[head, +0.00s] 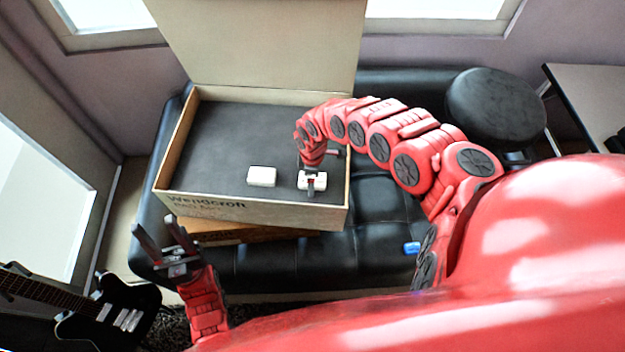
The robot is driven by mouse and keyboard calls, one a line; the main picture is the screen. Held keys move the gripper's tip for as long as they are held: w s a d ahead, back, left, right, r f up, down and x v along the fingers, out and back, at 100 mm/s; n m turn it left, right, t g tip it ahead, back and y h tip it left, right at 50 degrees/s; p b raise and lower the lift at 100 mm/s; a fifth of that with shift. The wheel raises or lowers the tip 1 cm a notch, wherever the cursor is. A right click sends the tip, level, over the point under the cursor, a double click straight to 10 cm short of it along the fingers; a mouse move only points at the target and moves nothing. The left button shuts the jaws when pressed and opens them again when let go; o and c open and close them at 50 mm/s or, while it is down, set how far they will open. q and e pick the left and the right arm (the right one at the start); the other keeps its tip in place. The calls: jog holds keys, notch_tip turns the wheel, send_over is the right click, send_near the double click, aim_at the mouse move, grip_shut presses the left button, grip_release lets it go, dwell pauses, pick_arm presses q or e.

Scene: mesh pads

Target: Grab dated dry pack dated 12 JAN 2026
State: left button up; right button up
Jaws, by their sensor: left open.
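Two small white packs lie inside the open box (178,165) on its dark floor. One white pack (261,176) lies nearer the middle, clear of both grippers. The other white pack (304,181) lies to its right, near the box's front right corner. My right gripper (311,186) points down at this right pack and partly covers it; I cannot tell whether its fingers are closed on it. No date is readable on either pack. My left gripper (164,239) is open and empty, outside the box at its front left.
The box stands on a black padded bench (385,215), its lid (260,45) raised at the back. A brown flat board or box (235,235) lies under it. A guitar (108,315) stands at lower left.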

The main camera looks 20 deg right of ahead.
jog(key=c, duration=1.5)
jog(key=shift+o, duration=0.2)
